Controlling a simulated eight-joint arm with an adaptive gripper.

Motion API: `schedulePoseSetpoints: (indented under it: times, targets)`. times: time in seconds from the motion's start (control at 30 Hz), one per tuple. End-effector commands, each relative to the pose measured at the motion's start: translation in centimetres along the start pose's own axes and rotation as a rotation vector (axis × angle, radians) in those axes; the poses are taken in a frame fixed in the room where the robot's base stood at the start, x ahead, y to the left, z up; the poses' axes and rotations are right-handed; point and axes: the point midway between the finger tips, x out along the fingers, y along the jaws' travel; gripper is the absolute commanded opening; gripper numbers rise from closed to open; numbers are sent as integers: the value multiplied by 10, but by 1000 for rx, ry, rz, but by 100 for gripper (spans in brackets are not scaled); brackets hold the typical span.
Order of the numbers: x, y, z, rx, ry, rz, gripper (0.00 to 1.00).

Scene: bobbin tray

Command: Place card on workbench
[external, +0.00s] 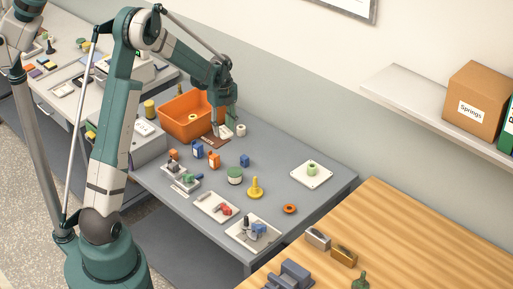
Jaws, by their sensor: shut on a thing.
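My gripper (229,121) points down over the far part of the grey table, just right of the orange bin. It is shut on what looks like the brown card (211,142), a flat dark piece at its fingertips. The fingers are small here and partly hide the grip. I cannot tell whether the card touches the tabletop. The grey workbench (285,205) runs beneath it, and a wooden-topped bench (425,235) stands at the lower right.
The orange bin (178,122) is close on the left of my gripper, and a white spool (241,130) is close on its right. Blue and orange bottles, a yellow peg (255,188) and white trays (311,174) occupy the grey top. Much of the wooden top is clear.

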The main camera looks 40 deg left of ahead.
Motion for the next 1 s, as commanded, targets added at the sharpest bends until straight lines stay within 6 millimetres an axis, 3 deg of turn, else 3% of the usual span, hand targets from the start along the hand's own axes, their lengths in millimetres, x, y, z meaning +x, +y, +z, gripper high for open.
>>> schedulePoseSetpoints:
  times: [0.27, 0.47, 0.67, 1.0]
  targets:
    - [0, -5, -6, 13, 0, 0, 23]
    - [-1, -21, -29, 57, 0, 0, 23]
    - [-3, -48, -70, 135, 0, -1, 23]
    - [-6, -94, -158, 294, 0, -1, 23]
